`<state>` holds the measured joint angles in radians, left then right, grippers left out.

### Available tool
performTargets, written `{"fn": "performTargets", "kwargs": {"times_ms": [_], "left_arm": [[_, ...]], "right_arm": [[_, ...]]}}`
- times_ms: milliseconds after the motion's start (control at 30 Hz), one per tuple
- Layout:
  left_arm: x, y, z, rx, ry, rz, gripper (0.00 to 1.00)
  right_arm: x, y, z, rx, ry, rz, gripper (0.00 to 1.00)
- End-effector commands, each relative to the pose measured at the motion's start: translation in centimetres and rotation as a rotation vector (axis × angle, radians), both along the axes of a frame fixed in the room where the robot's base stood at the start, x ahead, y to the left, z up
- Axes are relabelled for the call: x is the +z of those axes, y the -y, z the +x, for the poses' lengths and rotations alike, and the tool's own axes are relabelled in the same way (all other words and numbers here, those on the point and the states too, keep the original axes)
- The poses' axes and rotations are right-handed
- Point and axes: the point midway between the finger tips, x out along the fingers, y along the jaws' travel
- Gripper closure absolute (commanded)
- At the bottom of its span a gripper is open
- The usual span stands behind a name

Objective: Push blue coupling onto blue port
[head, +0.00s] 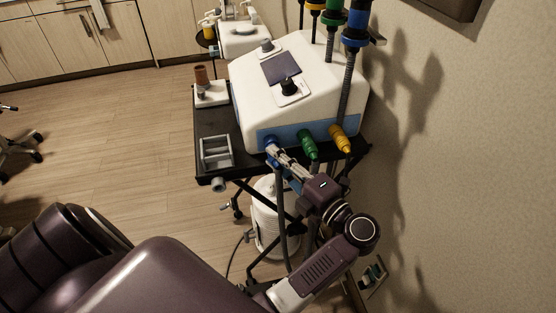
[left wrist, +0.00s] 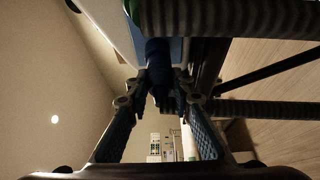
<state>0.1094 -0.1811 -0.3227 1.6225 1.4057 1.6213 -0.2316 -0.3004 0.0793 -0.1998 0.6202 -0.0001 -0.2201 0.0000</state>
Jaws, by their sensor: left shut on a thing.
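The blue coupling (head: 271,145) is at the left end of the blue front strip of a white machine (head: 300,85). My left gripper (head: 277,152) is shut on the coupling, with its fingers reaching up to it from the front. In the left wrist view the dark blue coupling (left wrist: 157,55) stands between the fingertips (left wrist: 160,88), against the machine's face. The blue port is hidden behind the coupling, so I cannot tell how far on it sits. My right gripper is not in view.
A green coupling (head: 308,146) and a yellow coupling (head: 341,140) sit on the same strip to the right. Grey ribbed hoses (head: 281,225) hang below. The black cart (head: 205,128) carries a grey metal rack (head: 216,151) to the left. A wall (head: 470,150) is close on the right.

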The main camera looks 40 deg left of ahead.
Motion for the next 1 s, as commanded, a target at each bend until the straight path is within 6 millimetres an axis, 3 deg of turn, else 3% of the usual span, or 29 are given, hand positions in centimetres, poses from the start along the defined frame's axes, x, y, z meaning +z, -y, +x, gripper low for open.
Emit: {"fn": "performTargets", "kwargs": {"times_ms": [333,367,533,1000], "left_arm": [[0.50,0.44,0.27,0.009,0.017,-0.025,1.00],[0.50,0.44,0.27,0.009,0.017,-0.025,0.78],[0.49,0.47,0.30,0.007,0.017,-0.026,0.59],[0.43,0.55,0.35,0.004,0.016,-0.026,0.58]], "right_arm": [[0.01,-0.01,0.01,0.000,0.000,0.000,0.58],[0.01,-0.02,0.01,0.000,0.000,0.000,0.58],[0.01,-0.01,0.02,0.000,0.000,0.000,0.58],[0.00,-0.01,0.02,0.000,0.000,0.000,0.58]]}}
